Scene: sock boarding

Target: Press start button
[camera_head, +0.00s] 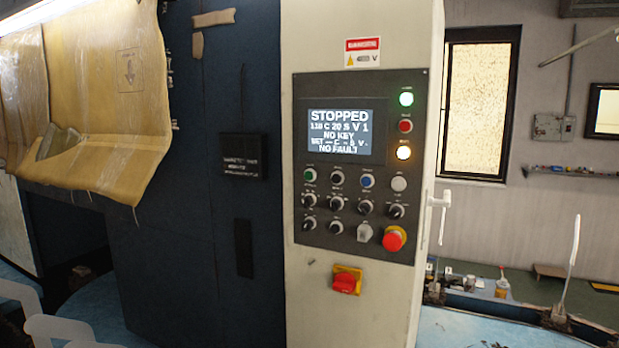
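The control panel (345,262) is a dark plate on the front of a cream machine cabinet. A small green button (310,174) sits at the left of its upper control row; its label is too small to read. The screen (346,132) reads STOPPED, NO KEY and NO FAULT. A green lamp (406,99) and an amber lamp (404,153) are lit, with a red one (405,126) between them. Neither of my grippers shows, and nothing covers the panel.
A red emergency stop (394,239) and several knobs share the panel. A red-and-yellow switch (346,280) sits below. Yellowish sheeting (105,90) hangs at the left. Pale upright forms (574,240) stand at the right. Space before the panel looks clear.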

